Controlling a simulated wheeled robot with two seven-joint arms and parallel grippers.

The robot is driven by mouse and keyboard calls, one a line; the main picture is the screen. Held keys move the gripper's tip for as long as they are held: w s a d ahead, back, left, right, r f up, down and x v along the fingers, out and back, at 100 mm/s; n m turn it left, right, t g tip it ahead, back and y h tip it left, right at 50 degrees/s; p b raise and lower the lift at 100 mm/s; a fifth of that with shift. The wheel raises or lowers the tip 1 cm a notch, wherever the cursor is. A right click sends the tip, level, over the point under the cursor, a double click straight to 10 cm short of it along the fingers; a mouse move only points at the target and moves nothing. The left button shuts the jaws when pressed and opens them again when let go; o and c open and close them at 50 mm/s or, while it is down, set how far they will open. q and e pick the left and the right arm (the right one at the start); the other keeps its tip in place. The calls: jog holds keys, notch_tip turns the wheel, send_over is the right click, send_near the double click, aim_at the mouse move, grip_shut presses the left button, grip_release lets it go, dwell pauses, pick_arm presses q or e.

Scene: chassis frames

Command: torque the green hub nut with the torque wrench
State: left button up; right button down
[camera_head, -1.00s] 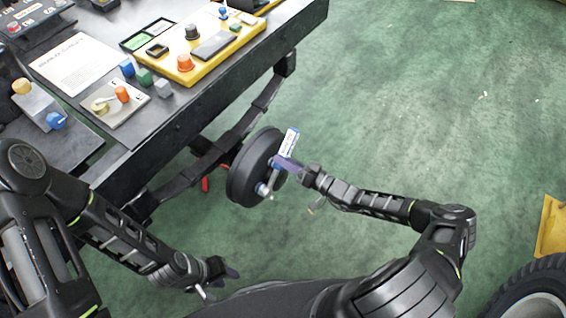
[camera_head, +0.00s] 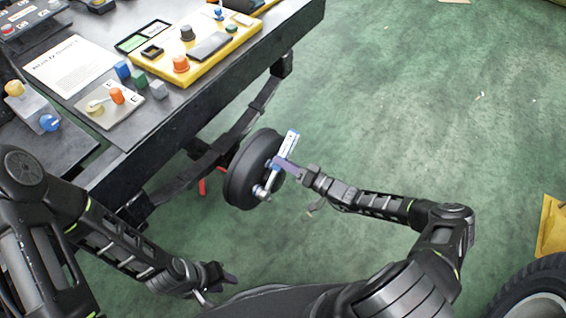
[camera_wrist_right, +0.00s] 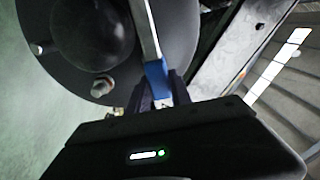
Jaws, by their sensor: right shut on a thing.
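The torque wrench (camera_head: 289,145) has a blue and white handle and a silver shaft. My right gripper (camera_head: 281,163) is shut on its handle. The wrench lies across the face of a dark round hub (camera_head: 241,172), its lower end close to the hub's lower face. In the right wrist view the silver shaft (camera_wrist_right: 146,32) rises from the blue grip (camera_wrist_right: 156,72) in front of the dark disc (camera_wrist_right: 72,60). Metal nuts (camera_wrist_right: 102,88) show on that disc. I cannot make out a green nut. My left gripper (camera_head: 229,277) is low, away from the hub; its opening is unclear.
A dark workbench (camera_head: 160,110) stands at the left, with a yellow panel (camera_head: 205,55), a knob plate and a paper sheet on it. The hub is beside the bench's front edge. A tyre (camera_head: 530,295) is at the lower right.

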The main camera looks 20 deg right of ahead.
jog(key=shift+a+r, duration=0.1)
jog(key=shift+r, duration=0.1)
jog(key=shift+s+a+r+n+p, duration=0.25)
jog(key=shift+r+n+p, duration=0.2)
jog(key=shift+p, duration=0.3)
jog(key=shift+s+a+r+n+p, duration=0.3)
jog(key=shift+a+r+n+p, duration=0.05)
jog(key=shift+n+p, duration=0.45)
jog(key=shift+s, duration=0.1)
jog(key=shift+p+v, duration=0.45)
jog(key=shift+v, duration=0.95)
jog(key=shift+d, duration=0.1)
